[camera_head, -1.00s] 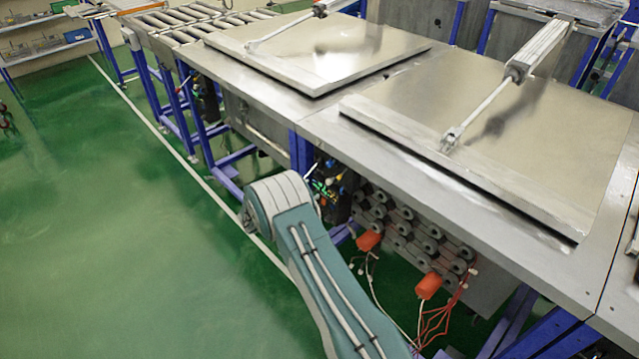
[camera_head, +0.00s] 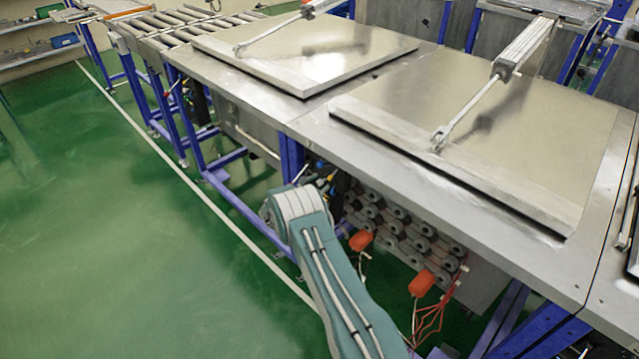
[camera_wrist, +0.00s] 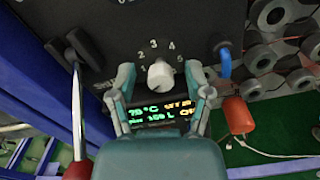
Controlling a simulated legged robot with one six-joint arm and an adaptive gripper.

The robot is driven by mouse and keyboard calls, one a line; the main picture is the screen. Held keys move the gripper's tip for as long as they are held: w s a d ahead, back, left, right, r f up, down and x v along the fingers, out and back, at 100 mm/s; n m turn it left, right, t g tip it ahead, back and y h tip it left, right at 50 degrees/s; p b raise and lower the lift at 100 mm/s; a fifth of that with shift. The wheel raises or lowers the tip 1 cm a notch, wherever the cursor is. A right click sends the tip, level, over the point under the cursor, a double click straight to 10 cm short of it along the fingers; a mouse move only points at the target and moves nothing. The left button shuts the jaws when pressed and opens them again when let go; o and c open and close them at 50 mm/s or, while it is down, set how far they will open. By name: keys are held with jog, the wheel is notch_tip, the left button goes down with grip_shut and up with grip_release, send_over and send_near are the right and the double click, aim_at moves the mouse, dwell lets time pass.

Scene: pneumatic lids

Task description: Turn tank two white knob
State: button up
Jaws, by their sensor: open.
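The white knob (camera_wrist: 160,75) sits on a dark control panel (camera_wrist: 110,25) in the wrist view, with the numbers 1 to 5 around it. My gripper (camera_wrist: 163,77) is open, with one teal finger on each side of the knob. Whether the fingers touch the knob is not clear. A lit display (camera_wrist: 158,111) with green and orange text shows between the fingers below the knob. In the head view my arm hides the knob.
A black handle (camera_wrist: 75,48) is left of the knob, and a blue loop (camera_wrist: 223,62) is right of it. An orange part (camera_wrist: 238,115) hangs at right. Metal tanks with flat lids (camera_head: 480,120) stand above; green floor (camera_head: 130,250) is open at left.

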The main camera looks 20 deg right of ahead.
jog(key=shift+d, duration=0.15)
grip_shut()
dwell(0.4)
